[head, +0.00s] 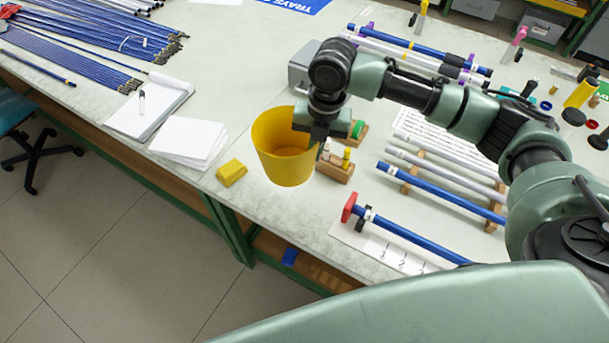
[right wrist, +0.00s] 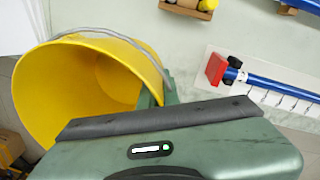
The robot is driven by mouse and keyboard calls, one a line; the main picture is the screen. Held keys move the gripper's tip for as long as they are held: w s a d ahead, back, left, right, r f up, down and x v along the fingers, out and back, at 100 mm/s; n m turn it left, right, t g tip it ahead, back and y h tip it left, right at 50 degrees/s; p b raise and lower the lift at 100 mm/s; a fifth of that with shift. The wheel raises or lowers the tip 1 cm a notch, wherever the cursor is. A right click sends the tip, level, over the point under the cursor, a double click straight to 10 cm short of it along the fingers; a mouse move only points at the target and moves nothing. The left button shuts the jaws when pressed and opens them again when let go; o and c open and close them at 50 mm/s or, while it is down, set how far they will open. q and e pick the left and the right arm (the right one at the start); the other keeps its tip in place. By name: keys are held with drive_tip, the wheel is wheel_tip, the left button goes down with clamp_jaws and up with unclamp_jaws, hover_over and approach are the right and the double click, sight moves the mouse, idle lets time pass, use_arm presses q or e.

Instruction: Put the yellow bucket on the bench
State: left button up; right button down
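The yellow bucket (head: 277,160) shows over the near part of the bench (head: 215,192), open end up and slightly tilted. My right gripper (head: 318,146) is at the right side of its rim and appears shut on it. In the right wrist view the bucket (right wrist: 60,95) lies against the gripper's front, with its grey wire handle along the rim; the fingertips are mostly hidden. I cannot tell for sure whether its base touches the bench top. My left gripper is not in view.
A yellow sponge-like block (head: 231,172) and white paper stacks (head: 188,143) lie left of the bucket. A wooden block with small pegs (head: 336,168) stands right of it. Blue rods on wooden supports (head: 440,190) lie farther right. Bare bench shows near the front edge.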

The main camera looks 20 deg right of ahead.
wheel_tip(320, 180, down, 13)
drive_tip(key=shift+w+p, duration=0.15)
drive_tip(key=shift+p, duration=0.9)
drive_tip(key=shift+f, duration=0.35)
drive_tip(key=shift+f, duration=0.1)
drive_tip(key=c, duration=1.7)
unclamp_jaws()
drive_tip(key=shift+r, duration=0.6)
drive_tip(key=r+b, duration=0.1)
drive_tip(key=r, duration=0.2)
drive_tip(key=r+b, duration=0.1)
drive_tip(key=r, duration=0.3)
drive_tip(key=d+r+b, duration=0.1)
drive_tip(key=r, duration=0.3)
drive_tip(key=shift+s, duration=0.3)
